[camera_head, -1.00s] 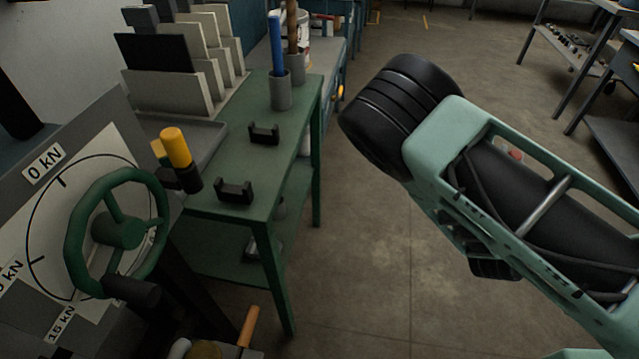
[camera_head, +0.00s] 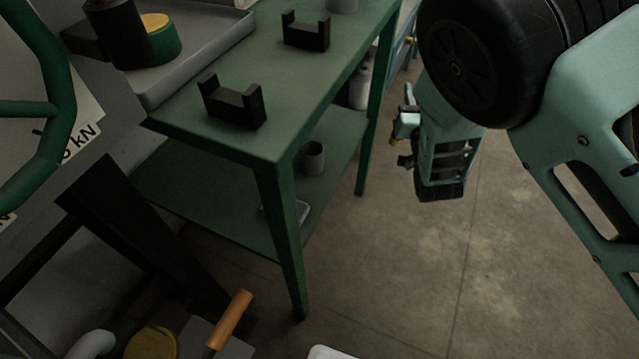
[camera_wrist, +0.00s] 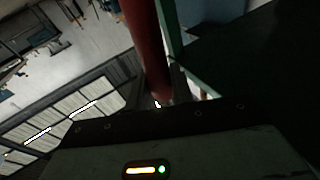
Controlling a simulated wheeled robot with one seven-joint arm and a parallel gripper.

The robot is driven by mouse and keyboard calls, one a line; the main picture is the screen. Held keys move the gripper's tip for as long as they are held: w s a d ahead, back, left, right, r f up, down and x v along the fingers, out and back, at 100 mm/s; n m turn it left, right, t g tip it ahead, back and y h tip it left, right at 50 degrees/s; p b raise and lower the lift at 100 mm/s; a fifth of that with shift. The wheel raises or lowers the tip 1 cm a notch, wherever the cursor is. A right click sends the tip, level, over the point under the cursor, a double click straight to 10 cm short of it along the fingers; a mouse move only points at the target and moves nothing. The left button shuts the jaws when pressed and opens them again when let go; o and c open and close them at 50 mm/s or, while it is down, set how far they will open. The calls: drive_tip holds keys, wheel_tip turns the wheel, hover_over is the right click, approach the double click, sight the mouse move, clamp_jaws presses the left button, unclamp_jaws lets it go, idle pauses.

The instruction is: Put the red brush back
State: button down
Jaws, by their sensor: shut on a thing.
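In the wrist view, my gripper (camera_wrist: 165,98) is shut on a red rod-like handle (camera_wrist: 146,45), the red brush as far as it shows. It runs up out of the top of the picture, and its bristles are not visible. In the head view the brush and fingertips are not visible; my wrist hangs right of the green table. On the green table (camera_head: 270,80) stand two empty black U-shaped holders, one near the front (camera_head: 235,102) and one farther back (camera_head: 307,32). The base of a grey cup (camera_head: 343,5) shows at the top edge.
A grey tray (camera_head: 200,55) and a machine with a green handwheel (camera_head: 55,105) stand left of the table. The table's lower shelf holds a grey cup (camera_head: 313,158). An orange handle (camera_head: 230,320) sticks up at the bottom. The floor right of the table is clear.

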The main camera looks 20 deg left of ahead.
drive_tip(key=s+a+n+g+y+b, duration=0.35)
drive_tip(key=a+b, duration=0.25)
drive_tip(key=a, duration=0.5)
drive_tip(key=s+a+n+g+y+b, duration=0.2)
drive_tip(key=a+n+g+y+b, duration=0.15)
drive_tip(key=a+b, duration=0.45)
wheel_tip(320, 180, down, 9)
drive_tip(key=a+b, duration=0.2)
drive_tip(key=shift+s+a, duration=0.2)
drive_tip(key=shift+s, duration=0.1)
drive_tip(key=c, duration=1.2)
unclamp_jaws()
drive_tip(key=shift+d, duration=0.1)
drive_tip(key=p+v, duration=0.2)
drive_tip(key=v, duration=1)
drive_tip(key=shift+f+p, duration=0.2)
drive_tip(key=shift+p, duration=0.2)
